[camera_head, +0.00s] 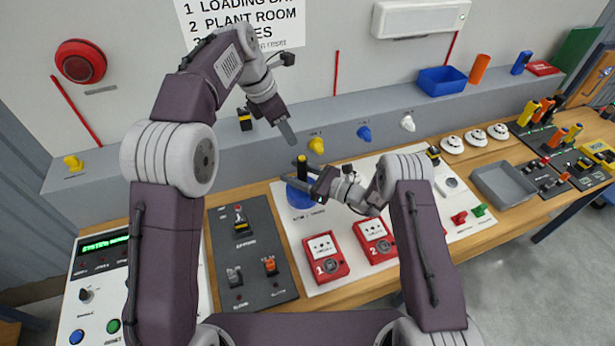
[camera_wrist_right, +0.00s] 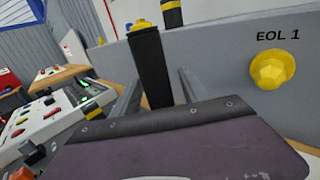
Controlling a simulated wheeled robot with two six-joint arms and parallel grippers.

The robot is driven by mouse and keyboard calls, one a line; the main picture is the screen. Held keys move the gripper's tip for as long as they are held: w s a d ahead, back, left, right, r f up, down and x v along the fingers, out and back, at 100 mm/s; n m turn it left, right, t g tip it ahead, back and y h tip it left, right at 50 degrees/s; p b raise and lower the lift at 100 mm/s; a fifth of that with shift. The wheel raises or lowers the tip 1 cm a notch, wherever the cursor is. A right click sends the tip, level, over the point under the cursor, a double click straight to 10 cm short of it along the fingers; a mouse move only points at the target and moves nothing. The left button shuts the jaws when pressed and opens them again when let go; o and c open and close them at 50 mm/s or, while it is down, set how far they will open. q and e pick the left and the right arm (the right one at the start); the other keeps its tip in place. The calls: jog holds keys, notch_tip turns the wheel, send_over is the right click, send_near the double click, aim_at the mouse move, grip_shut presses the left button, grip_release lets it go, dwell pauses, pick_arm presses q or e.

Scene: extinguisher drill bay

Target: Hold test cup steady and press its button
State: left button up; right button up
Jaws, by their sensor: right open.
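The test cup, a dark upright cylinder with a yellow button on top (camera_head: 302,161), stands over a round blue base (camera_head: 299,199) on the white panel. In the right wrist view the dark cup (camera_wrist_right: 151,70) rises between two fingers. My right gripper (camera_head: 303,186) is open around the cup, low on its body; I cannot tell whether a finger touches it. My left gripper (camera_head: 288,132) hangs above and slightly left of the button, apart from it, pointing down. Its fingers show edge-on, so its opening is unclear.
Behind is a grey ledge with coloured knobs, one a yellow knob (camera_wrist_right: 272,66) marked EOL 1. Two red-and-white call points (camera_head: 326,257) (camera_head: 375,240) sit in front of the cup. A dark switch panel (camera_head: 222,285) lies to the left, a grey tray (camera_head: 503,185) to the right.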

jog(key=shift+w+a, duration=0.1)
jog(key=shift+a, duration=0.1)
grip_shut()
pick_arm(q)
grip_shut()
dwell(1.5)
